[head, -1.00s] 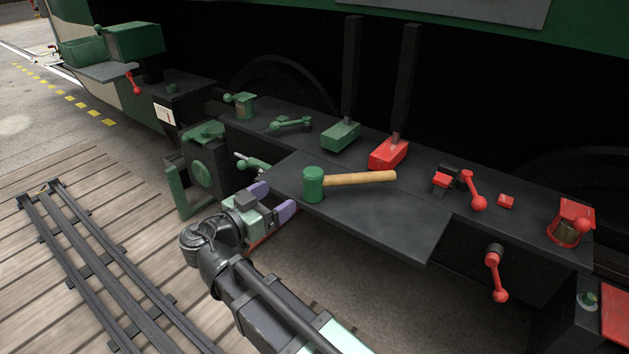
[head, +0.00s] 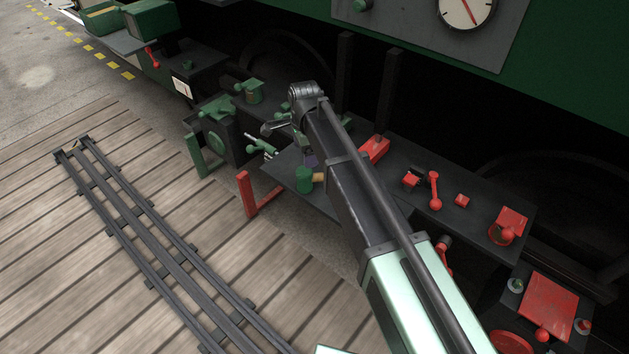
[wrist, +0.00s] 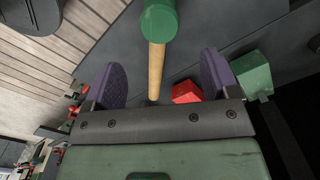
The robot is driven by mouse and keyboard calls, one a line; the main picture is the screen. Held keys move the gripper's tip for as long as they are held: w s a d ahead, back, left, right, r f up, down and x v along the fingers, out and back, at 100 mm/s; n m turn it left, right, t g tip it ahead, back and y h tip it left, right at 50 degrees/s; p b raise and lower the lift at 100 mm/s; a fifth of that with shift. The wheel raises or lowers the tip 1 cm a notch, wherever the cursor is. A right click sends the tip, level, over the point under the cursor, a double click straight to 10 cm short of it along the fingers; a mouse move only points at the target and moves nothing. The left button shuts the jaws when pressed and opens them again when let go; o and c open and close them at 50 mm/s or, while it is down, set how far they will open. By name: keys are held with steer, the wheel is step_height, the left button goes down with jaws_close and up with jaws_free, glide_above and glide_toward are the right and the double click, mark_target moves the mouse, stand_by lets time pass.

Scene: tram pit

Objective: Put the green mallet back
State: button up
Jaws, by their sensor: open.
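The green mallet lies on the dark shelf, its green head (head: 304,180) at the shelf's left end. In the head view my arm covers most of its wooden handle (head: 319,177). In the wrist view the mallet head (wrist: 160,20) is at the top and the handle (wrist: 156,70) runs down between my spread purple fingers. My gripper (wrist: 162,62) is open and empty above the mallet. The height gap between fingers and handle is hard to judge. In the head view only a bit of purple finger (head: 311,160) shows beside my arm.
Red levers (head: 435,190) and a red lantern-like item (head: 508,225) lie rightward. A red bracket (head: 250,195) stands at the left. Planks and rails (head: 150,240) fill the left.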

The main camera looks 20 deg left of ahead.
mark_target(306, 173)
step_height(306, 173, down, 10)
steer(key=b, duration=0.8)
steer(key=shift+r, duration=0.45)
steer(key=c, duration=1.3)
step_height(306, 173, up, 20)
steer(key=p, duration=2)
steer(key=shift+r+p, duration=0.1)
steer(key=shift+p, duration=0.25)
